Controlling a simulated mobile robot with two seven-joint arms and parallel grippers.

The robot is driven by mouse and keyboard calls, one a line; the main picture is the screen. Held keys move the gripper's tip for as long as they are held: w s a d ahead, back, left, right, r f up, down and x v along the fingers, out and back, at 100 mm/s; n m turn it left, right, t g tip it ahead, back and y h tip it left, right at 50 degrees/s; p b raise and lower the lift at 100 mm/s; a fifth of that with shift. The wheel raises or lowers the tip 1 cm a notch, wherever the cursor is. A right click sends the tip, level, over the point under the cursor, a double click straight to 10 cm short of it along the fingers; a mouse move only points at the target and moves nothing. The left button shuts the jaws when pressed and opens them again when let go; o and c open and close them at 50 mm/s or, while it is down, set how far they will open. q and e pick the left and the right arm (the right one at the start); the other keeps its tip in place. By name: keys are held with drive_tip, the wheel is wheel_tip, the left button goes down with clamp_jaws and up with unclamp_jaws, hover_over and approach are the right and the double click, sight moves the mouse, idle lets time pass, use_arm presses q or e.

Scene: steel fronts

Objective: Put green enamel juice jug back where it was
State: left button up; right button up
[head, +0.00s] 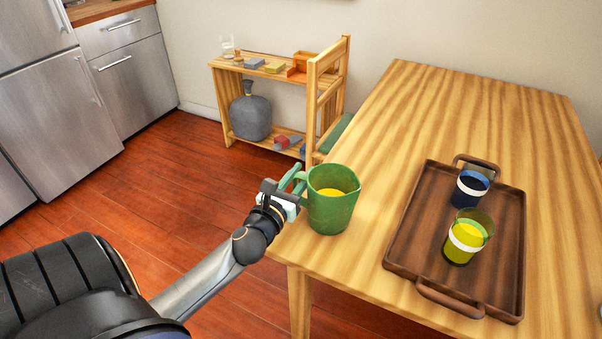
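The green enamel juice jug (329,211) is upright at the left corner of the wooden table, with yellow juice inside. Its handle is on its left side. My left gripper (290,191) is at the handle and its fingers appear closed around it. I cannot tell whether the jug's base touches the table top. My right gripper is not in view.
A brown tray (404,258) on the wooden table (455,100) holds a glass of yellow juice (463,240) and a dark blue glass (469,187). The table's far part is clear. A low shelf (262,69) with small items stands behind, near a chair (327,90).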

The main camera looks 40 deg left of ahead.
use_arm(q)
drive_tip(key=shift+o, duration=0.5)
drive_tip(key=shift+r, duration=0.1)
drive_tip(key=shift+s, duration=0.1)
drive_tip(key=v, duration=1)
drive_tip(key=shift+s+b, duration=0.35)
drive_tip(key=shift+s+d+r, duration=0.1)
drive_tip(key=shift+s+d, duration=0.05)
drive_tip(key=shift+s, duration=0.4)
